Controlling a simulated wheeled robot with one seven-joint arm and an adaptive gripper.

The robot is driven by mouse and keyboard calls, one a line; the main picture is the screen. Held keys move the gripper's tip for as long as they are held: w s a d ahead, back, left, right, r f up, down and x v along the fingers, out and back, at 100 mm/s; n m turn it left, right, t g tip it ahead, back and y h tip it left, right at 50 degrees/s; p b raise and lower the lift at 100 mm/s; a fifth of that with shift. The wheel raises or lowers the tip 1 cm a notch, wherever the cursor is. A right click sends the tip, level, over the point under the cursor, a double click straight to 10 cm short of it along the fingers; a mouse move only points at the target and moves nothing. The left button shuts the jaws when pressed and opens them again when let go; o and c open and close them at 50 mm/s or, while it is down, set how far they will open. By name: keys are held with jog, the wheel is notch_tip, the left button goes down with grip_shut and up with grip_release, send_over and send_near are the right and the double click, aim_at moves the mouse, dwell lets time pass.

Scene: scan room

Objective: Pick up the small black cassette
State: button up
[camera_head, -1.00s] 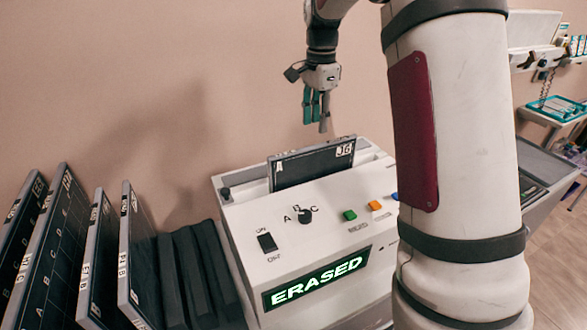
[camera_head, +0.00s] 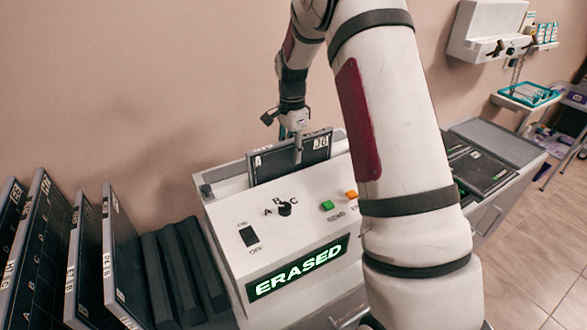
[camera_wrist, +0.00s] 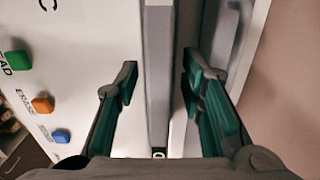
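A black cassette (camera_head: 285,162) with a grey rim and white labels stands upright in the slot of the white machine (camera_head: 232,215), its upper part sticking out. My gripper (camera_head: 296,150) is over its top edge, pointing down, and covers part of it. In the wrist view the cassette's narrow grey edge (camera_wrist: 158,75) runs between my two green-padded fingers (camera_wrist: 160,95). They are open, with a visible gap on each side.
Several larger-looking dark cassettes (camera_head: 130,255) stand in a ribbed rack at left. The machine's display reads ERASED. More flat black cassettes (camera_head: 486,172) lie on the counter at right. A wall stands behind.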

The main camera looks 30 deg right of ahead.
jog(key=shift+f, duration=1.25)
grip_shut()
jog(key=shift+r, duration=0.1)
notch_tip(320, 180, up, 18)
jog(key=b, duration=0.2)
notch_tip(320, 180, up, 9)
jog(key=p, duration=0.2)
dwell(1.0)
